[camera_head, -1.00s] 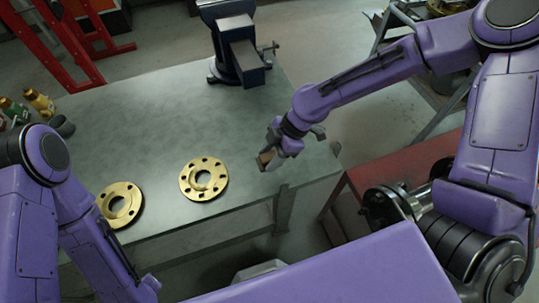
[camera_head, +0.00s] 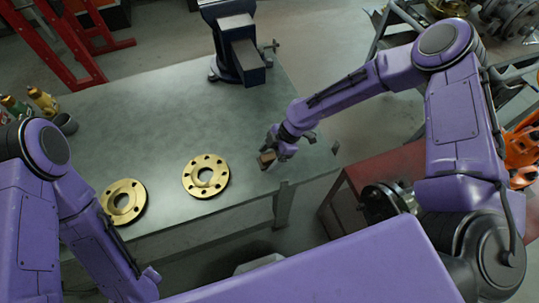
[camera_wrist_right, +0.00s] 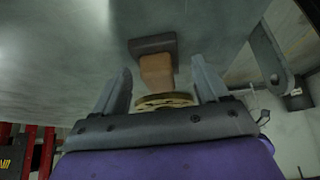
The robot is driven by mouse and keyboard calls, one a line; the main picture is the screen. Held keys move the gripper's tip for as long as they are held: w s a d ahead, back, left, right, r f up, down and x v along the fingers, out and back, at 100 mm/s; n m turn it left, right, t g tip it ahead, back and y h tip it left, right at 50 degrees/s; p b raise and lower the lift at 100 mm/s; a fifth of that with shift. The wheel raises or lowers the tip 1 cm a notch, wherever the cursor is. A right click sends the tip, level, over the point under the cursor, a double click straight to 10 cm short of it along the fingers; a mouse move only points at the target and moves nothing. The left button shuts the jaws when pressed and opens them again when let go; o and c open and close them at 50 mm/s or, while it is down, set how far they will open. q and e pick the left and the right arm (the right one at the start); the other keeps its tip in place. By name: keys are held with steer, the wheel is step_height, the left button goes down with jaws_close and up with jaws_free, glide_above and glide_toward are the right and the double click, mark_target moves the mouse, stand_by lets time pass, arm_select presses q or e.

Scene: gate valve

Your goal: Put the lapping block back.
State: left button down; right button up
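The lapping block has a tan handle on a dark flat base. In the head view the block (camera_head: 267,158) is at the front right part of the grey bench, by my right gripper (camera_head: 272,160). In the right wrist view the handle (camera_wrist_right: 157,72) stands between the two fingers of my right gripper (camera_wrist_right: 160,82), with a visible gap on each side. Its dark base (camera_wrist_right: 152,45) lies beyond the fingertips, against the bench surface. The right gripper is open around the handle. My left arm is at the lower left; its gripper does not show.
Two brass flanges, one (camera_head: 206,177) nearer the block and one (camera_head: 124,202) further left, lie on the bench (camera_head: 150,130). A dark vise (camera_head: 238,50) stands at the back. A red surface (camera_head: 385,170) is to the right. The bench middle is clear.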

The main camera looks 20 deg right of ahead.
steer(key=shift+r, duration=0.15)
steer(key=shift+w+d+r, duration=0.1)
steer(key=shift+d+r, duration=0.1)
steer(key=shift+r, duration=0.05)
steer(key=b+v, duration=0.2)
steer(key=v, duration=0.9)
steer(key=shift+r, duration=0.2)
